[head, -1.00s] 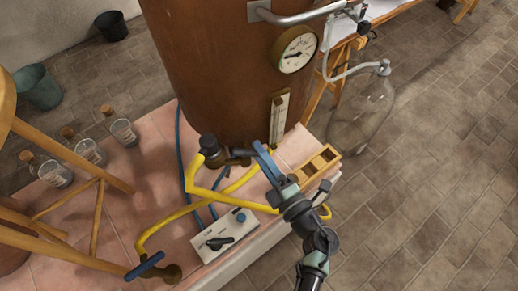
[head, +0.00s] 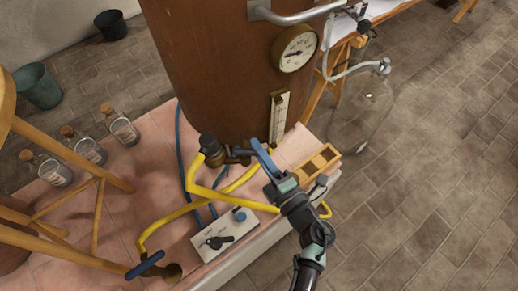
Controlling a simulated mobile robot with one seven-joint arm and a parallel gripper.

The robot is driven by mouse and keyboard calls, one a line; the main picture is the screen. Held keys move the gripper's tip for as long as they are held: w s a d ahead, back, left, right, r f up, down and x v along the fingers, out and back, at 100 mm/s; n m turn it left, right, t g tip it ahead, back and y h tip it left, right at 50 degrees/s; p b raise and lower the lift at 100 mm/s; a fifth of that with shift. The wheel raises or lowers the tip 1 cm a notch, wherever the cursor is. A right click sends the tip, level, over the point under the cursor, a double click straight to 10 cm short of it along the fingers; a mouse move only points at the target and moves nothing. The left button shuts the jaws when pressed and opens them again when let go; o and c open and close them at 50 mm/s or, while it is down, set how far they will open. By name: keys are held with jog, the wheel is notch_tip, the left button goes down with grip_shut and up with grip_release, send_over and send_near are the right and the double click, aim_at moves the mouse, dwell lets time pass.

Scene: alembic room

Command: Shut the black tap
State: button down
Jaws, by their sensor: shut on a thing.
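The black tap (head: 240,152) sits low on the front of the brown boiler (head: 225,70), beside the dark elbow of a yellow pipe. Its brass-coloured body shows beneath a short dark handle. My gripper (head: 258,152) reaches in from the lower right, with a blue finger against the right end of that handle. It is shut on the handle. The finger hides part of the handle, and its exact angle is hard to tell. A second tap with a blue handle (head: 145,265) stands at the front left on a yellow pipe.
A white control box (head: 225,235) with knobs lies on the tiled plinth below. A wooden rack (head: 320,160) is right of my gripper. A stool (head: 95,215) and several corked bottles (head: 88,148) stand left.

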jog(key=shift+w+n+g+y+b, duration=0.2)
jog(key=shift+n+g+y+b, duration=0.2)
jog(key=shift+y, duration=0.2)
jog(key=shift+n+g+y, duration=0.3)
jog(key=shift+n+y, duration=0.1)
jog(key=shift+y, duration=0.1)
jog(key=c, duration=0.8)
grip_release()
jog(key=shift+o, duration=0.2)
jog(key=b+v, duration=0.2)
jog(key=v, duration=1.1)
